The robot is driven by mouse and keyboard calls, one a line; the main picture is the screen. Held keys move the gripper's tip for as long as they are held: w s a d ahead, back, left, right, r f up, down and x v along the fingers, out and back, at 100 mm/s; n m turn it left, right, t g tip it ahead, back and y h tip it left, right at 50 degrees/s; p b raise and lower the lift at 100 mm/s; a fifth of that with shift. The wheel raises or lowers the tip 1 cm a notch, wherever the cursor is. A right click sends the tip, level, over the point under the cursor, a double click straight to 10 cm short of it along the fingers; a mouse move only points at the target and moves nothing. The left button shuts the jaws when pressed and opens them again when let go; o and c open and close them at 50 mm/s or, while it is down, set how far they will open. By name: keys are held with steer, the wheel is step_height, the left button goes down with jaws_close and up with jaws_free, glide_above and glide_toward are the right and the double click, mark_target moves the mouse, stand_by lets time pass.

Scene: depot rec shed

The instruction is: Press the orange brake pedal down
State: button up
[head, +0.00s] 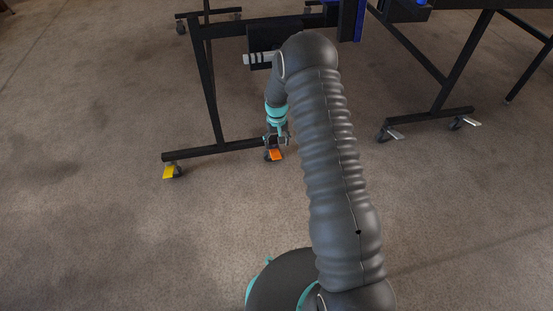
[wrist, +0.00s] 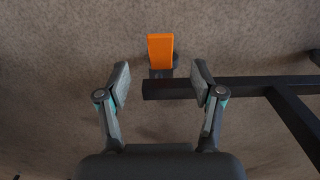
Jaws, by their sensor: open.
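The orange brake pedal (head: 276,155) sits on a caster at the near right end of a black frame's foot bar, close to the floor. In the wrist view the orange pedal (wrist: 160,50) lies beyond my fingertips, in line with the gap between them. My gripper (head: 277,140) is just above and behind the pedal in the head view; whether they touch is unclear there. In the wrist view my gripper (wrist: 161,80) is open and empty, with the foot bar's end (wrist: 165,88) below it. Part of the caster is hidden.
A yellow pedal (head: 172,172) is on the caster at the bar's left end. The black foot bar (head: 210,151) and upright (head: 206,85) stand close to my gripper. A second black frame (head: 430,120) with casters is at right. The floor in front is clear.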

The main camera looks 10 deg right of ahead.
mark_target(277, 157)
step_height(277, 157, down, 10)
steer(key=shift+f+b, duration=0.15)
steer(key=shift+b, duration=0.2)
jaws_close()
